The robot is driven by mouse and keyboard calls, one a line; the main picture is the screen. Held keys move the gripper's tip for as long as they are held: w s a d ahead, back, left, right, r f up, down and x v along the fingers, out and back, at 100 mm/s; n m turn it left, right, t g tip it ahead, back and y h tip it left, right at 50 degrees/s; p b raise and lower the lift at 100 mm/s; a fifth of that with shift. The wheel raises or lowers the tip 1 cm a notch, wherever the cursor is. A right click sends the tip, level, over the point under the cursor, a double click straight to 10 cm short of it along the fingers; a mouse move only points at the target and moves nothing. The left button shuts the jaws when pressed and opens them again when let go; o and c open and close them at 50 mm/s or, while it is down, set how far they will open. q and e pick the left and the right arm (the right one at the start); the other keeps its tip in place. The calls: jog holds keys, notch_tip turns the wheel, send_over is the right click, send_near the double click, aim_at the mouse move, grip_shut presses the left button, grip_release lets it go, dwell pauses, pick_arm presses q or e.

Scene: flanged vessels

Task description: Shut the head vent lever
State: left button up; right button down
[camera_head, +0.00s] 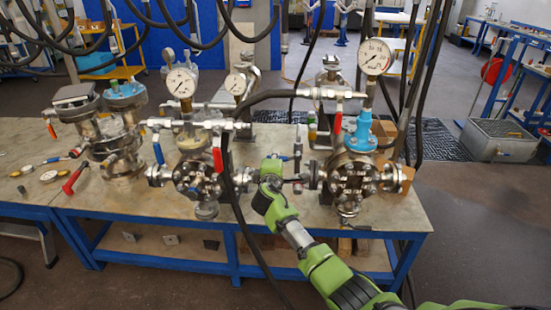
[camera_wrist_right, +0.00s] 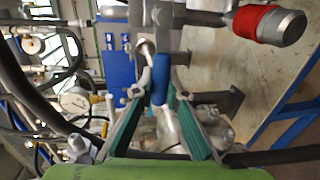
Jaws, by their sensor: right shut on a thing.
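My right arm, green, comes in from the lower right in the head view. A metal stem joins the handle's far end. I cannot make out this handle in the head view, or tell whether its valve is open or shut. My left gripper is not in view.
A left flanged vessel (camera_head: 199,180) stands on the bench (camera_head: 265,225). A black hose (camera_head: 232,170) hangs between the vessels. Pressure gauges (camera_head: 180,83) rise above the bench. A red-collared fitting (camera_wrist_right: 262,25) is close by in the wrist view. Tools lie at the left.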

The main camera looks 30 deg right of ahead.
jog(key=shift+f, duration=0.1)
dwell(0.3)
jog(key=c, duration=2)
grip_release()
jog(key=v, duration=1.2)
